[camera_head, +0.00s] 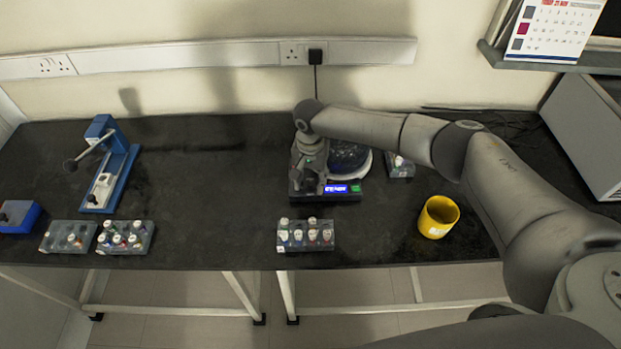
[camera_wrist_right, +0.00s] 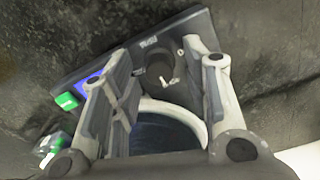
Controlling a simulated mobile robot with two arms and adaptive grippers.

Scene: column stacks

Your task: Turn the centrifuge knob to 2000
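The centrifuge (camera_head: 346,198) stands at the back middle of the black bench, with a round dark lid (camera_head: 350,156), a lit blue display (camera_head: 341,189) and a green button. My right gripper (camera_head: 308,188) points down over the left part of its front panel and hides the knob in the head view. In the right wrist view the dark round knob (camera_wrist_right: 158,68) with a white mark lies between the two spread fingers of my right gripper (camera_wrist_right: 162,62). Gaps show on both sides of the knob. The number on the display is not readable. My left gripper is not in view.
A vial rack (camera_head: 306,244) stands in front of the centrifuge, and another (camera_head: 399,166) is to its right. A yellow mug (camera_head: 438,217) is at the right. A blue-based device (camera_head: 112,170) and more racks (camera_head: 124,248) are at the left. The bench's middle left is clear.

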